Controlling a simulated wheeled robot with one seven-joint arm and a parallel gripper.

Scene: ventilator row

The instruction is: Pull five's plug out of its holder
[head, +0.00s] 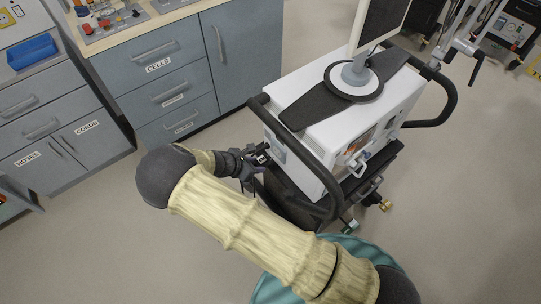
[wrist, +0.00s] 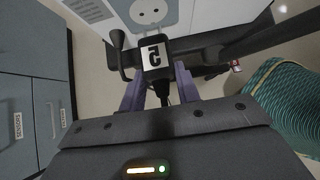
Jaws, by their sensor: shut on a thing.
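The plug (wrist: 156,58) is a black block with a white label reading 5, shown upside down in the wrist view. My gripper (wrist: 158,92) has its two purple fingers on either side of the plug and is shut on it. A dark cable end runs from the plug back between the fingers. In the head view my gripper (head: 250,165) is at the left end of the white ventilator (head: 300,160), beside its black rail.
A pale panel with a rounded socket-like face (wrist: 160,12) is just beyond the plug. A black curved rail (head: 300,150) runs around the ventilator cart. Grey cabinets (head: 165,85) stand at the left and back. Open floor (head: 90,235) lies at the lower left.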

